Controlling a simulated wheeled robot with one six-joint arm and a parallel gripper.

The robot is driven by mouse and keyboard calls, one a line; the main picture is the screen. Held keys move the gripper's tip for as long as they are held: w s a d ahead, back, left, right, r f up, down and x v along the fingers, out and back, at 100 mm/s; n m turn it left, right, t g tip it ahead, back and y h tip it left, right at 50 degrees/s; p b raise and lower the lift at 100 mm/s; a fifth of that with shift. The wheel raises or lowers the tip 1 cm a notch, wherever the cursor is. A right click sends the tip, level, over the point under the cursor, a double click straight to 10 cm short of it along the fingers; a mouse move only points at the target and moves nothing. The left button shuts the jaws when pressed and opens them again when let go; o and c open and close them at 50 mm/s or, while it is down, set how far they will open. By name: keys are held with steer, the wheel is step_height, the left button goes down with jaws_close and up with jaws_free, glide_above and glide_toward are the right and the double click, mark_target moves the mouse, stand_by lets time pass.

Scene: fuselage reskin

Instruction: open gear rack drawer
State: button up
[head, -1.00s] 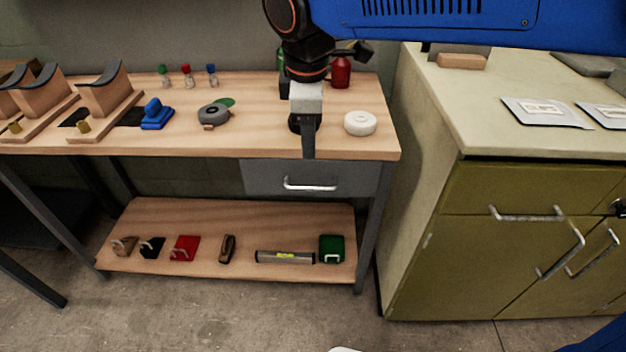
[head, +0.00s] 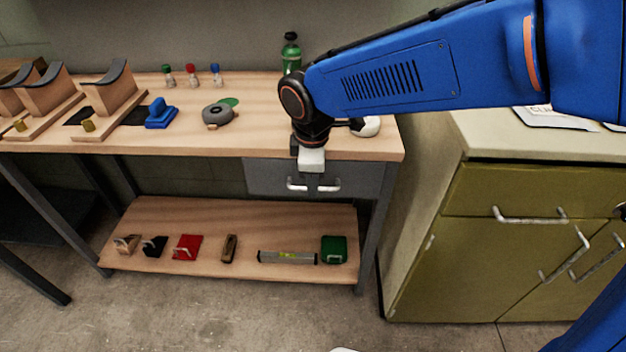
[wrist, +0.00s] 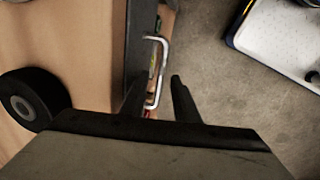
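A grey drawer (head: 262,178) hangs under the right part of the wooden bench top and looks shut. Its silver bar handle (head: 328,186) is partly covered by my gripper (head: 311,160) in the head view. In the wrist view the handle (wrist: 163,55) runs between the two dark fingers of my gripper (wrist: 159,78), beside the dark drawer front (wrist: 137,40). The fingers are apart, with a gap to the right of the handle. Whether either finger touches the handle cannot be told. The fingertips are hidden in the head view.
Several small items lie on the lower shelf (head: 200,213). An olive cabinet (head: 480,185) stands to the right. Floor is clear before the drawer.

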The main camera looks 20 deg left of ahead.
jaws_close()
steer(key=shift+s, duration=0.1)
steer(key=s+d, duration=0.3)
steer(key=s, duration=0.9)
steer(key=s+d, duration=0.3)
steer(key=s, duration=0.9)
steer(key=shift+a, duration=0.1)
jaws_free()
